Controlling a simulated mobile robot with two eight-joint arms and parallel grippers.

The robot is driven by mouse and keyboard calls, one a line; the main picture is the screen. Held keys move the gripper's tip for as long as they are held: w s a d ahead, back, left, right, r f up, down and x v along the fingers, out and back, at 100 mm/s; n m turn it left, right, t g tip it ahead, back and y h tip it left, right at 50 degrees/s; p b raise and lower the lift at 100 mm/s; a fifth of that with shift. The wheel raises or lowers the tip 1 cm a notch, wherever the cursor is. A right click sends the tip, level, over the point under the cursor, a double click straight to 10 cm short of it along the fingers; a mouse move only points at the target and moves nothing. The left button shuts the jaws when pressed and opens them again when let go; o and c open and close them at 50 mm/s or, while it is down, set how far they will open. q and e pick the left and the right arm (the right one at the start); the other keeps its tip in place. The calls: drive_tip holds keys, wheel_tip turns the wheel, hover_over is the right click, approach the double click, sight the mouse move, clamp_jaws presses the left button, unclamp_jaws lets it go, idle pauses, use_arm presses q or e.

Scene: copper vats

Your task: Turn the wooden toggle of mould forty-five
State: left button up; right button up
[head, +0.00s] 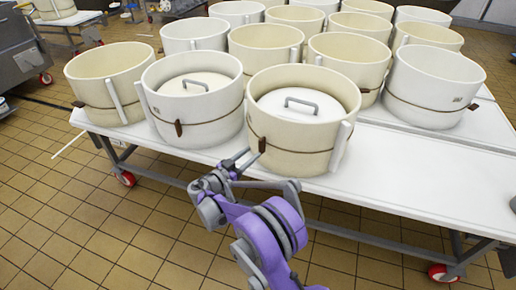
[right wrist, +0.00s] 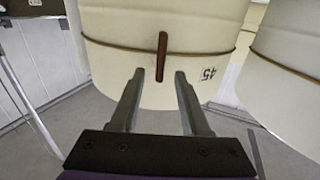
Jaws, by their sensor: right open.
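Mould forty-five is a cream round tub (head: 290,95) at the table's front edge, with a white lid and grey handle inside. In the right wrist view the mould (right wrist: 120,55) shows a "45" label beside its brown wooden toggle (right wrist: 163,50). The toggle (head: 262,145) lies along the tub's side, on the thin brown band, upright in both views. My right gripper (head: 248,158) is open just in front of it. In the right wrist view the two fingers (right wrist: 159,73) point at the toggle, one to each side of its lower end, with nothing between them. My left gripper is not in view.
A similar lidded mould (head: 190,105) stands close on the left, with its own brown toggle. Several more tubs stand behind on the white table (head: 400,190). The table's front edge is near my right arm. Tiled floor (head: 80,220) lies clear at the front left.

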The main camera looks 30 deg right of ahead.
sight(259, 147)
drive_tip(key=x, duration=0.5)
drive_tip(key=shift+w+d+b, duration=0.15)
drive_tip(key=shift+d+b, duration=0.05)
drive_tip(key=shift+b, duration=0.15)
clamp_jaws()
